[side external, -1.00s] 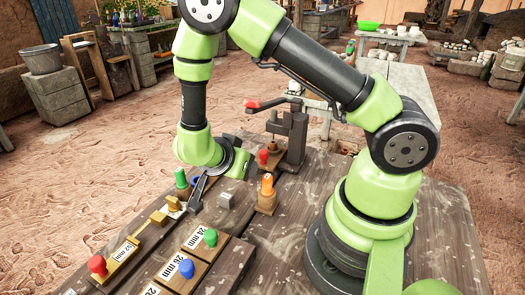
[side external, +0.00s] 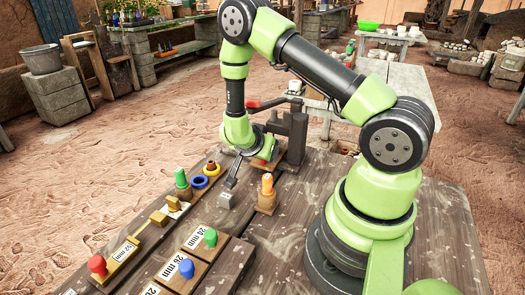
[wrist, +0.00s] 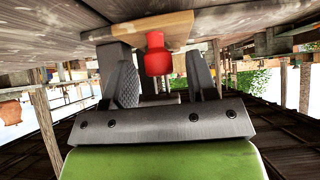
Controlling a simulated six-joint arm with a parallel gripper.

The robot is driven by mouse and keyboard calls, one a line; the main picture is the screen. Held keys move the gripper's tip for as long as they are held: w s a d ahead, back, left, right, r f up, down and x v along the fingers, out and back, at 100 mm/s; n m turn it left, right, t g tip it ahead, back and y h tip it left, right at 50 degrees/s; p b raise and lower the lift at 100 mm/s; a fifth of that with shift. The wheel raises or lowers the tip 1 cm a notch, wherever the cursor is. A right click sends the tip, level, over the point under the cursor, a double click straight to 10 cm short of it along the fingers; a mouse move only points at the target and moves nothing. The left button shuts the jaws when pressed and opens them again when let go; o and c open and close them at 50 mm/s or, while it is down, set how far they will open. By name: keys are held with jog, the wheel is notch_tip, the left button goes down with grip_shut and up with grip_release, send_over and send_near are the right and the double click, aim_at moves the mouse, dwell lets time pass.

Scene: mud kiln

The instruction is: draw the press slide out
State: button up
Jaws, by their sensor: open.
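The press (side external: 291,135) is a dark grey upright block with a red-tipped lever, on the table behind my gripper in the side view. The press slide (wrist: 172,28) is a wooden piece with a red knob (wrist: 157,55). In the side view the knob (side external: 264,161) is partly hidden by my gripper. My gripper (wrist: 164,82) is open and empty, low over the table. In the upside-down wrist view, the knob shows in the gap between the two fingers. I cannot tell how deep between them it sits. No finger visibly touches it.
A small grey block (side external: 226,200) lies near my gripper's front finger. An orange peg (side external: 267,185) stands to the right. A green peg (side external: 181,178), a blue ring (side external: 200,183) and knobbed gauges stand to the left.

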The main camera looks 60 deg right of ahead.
grip_shut()
jog(key=w, duration=1.1)
jog(key=shift+w, duration=0.25)
grip_release()
jog(key=v, duration=0.3)
jog(key=shift+a+r, duration=0.15)
jog(key=shift+r, duration=0.05)
notch_tip(320, 180, up, 7)
jog(key=shift+f, duration=0.15)
